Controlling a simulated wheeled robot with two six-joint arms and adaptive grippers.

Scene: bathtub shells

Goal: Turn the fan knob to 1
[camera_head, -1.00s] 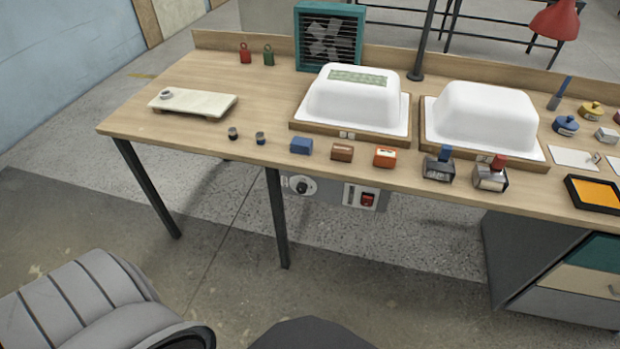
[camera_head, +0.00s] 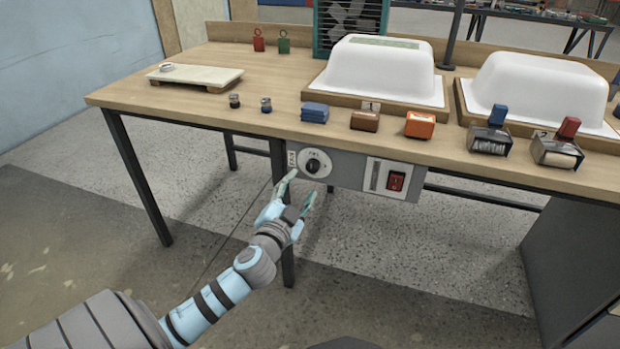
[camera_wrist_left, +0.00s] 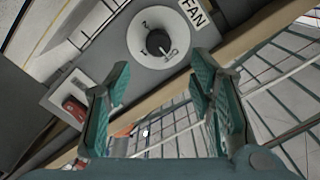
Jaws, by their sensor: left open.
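The fan knob (camera_head: 313,166) is a black knob on a round white dial, on the grey control panel (camera_head: 344,178) under the table's front edge. In the left wrist view the knob (camera_wrist_left: 158,42) sits on its dial beside a "FAN" label (camera_wrist_left: 193,13); its pointer is directed toward the "OFF" mark. My left gripper (camera_head: 298,190) is open and empty, just below and in front of the knob, apart from it. Its two green fingers (camera_wrist_left: 163,95) frame the space under the dial in the wrist view. My right gripper is not in view.
A red rocker switch (camera_head: 396,181) is on the same panel, right of the knob. The wooden table (camera_head: 200,105) holds two white tub shells (camera_head: 378,68), stamps and small blocks above the panel. A dark table leg (camera_head: 283,235) stands close behind my left gripper.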

